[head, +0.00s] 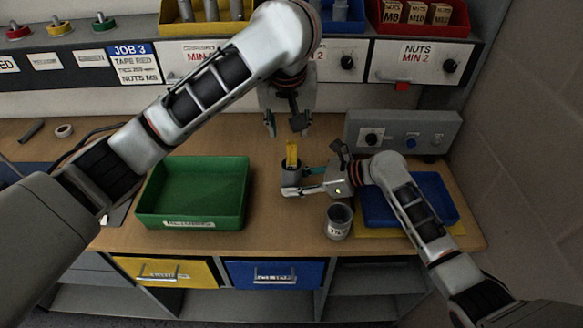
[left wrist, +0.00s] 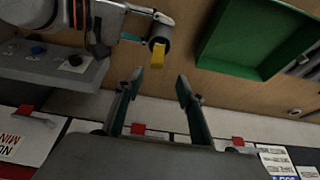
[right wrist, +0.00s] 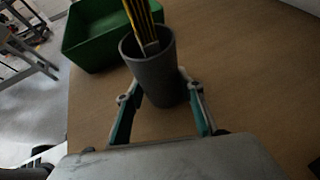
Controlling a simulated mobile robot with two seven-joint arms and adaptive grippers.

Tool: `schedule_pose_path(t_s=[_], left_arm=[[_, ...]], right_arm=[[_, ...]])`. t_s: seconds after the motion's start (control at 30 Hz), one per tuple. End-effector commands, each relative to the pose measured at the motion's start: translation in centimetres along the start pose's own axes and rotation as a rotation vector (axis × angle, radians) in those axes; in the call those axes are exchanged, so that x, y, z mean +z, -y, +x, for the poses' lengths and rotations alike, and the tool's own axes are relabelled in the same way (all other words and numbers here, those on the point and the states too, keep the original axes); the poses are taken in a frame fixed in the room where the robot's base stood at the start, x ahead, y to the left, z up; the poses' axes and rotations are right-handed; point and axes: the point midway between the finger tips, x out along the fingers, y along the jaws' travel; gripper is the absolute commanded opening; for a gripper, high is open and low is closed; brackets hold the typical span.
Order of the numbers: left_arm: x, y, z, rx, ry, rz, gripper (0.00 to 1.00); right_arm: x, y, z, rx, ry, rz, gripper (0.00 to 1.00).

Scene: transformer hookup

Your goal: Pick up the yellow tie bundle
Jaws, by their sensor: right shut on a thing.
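The yellow tie bundle (head: 292,153) stands upright in a dark grey cup (head: 291,172) on the workbench. In the right wrist view the yellow ties (right wrist: 142,22) stick out of the top of the grey cup (right wrist: 157,80). My right gripper (head: 303,190) is shut on the cup, one finger on each side. My left gripper (head: 285,124) is open and empty, above and behind the bundle. In the left wrist view the yellow bundle (left wrist: 158,55) shows beyond the open fingers of my left gripper (left wrist: 157,85). The ties' lower ends are hidden in the cup.
A green bin (head: 195,190) stands left of the cup. A labelled can (head: 338,221) stands in front, close to my right arm. A blue tray (head: 440,197) lies under my right arm. A grey control box (head: 405,133) stands at the back right. Drawers and bins line the shelf above.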

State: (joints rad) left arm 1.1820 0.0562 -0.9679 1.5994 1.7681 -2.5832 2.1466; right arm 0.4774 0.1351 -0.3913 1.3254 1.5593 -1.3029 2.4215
Motion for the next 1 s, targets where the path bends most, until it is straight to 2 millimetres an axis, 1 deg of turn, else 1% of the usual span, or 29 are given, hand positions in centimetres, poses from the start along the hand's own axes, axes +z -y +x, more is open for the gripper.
schedule_pose_path(t_s=[0.03,0.1,0.23,0.3,0.57,0.8,0.9,1.0], left_arm=[[0.3,-0.2,0.8,0.004,0.008,-0.001,0.38],[0.3,-0.2,1.9,0.004,0.007,-0.002,0.38],[0.2,-0.1,3.5,0.002,0.005,-0.004,0.38],[0.1,-0.1,4.2,0.001,0.004,-0.003,0.38],[0.3,-0.2,5.6,0.001,0.003,-0.003,0.38],[0.7,-0.6,8.9,-0.001,0.003,-0.004,0.38],[0.6,-0.6,9.7,0.0,0.002,-0.003,0.38],[0.6,-0.7,10.0,0.001,0.001,-0.001,0.38]], right_arm=[[0.0,0.0,0.0,0.0,0.0,0.0,0.25],[0.0,0.0,0.0,0.0,0.0,0.0,0.25],[0.0,0.0,0.0,0.0,0.0,0.0,0.25],[0.0,0.0,0.0,0.0,0.0,0.0,0.25],[0.0,0.0,0.0,0.0,0.0,0.0,0.25],[0.0,0.0,0.0,0.0,0.0,0.0,0.25],[0.0,0.0,0.0,0.0,0.0,0.0,0.25],[0.0,0.0,0.0,0.0,0.0,0.0,0.25]])
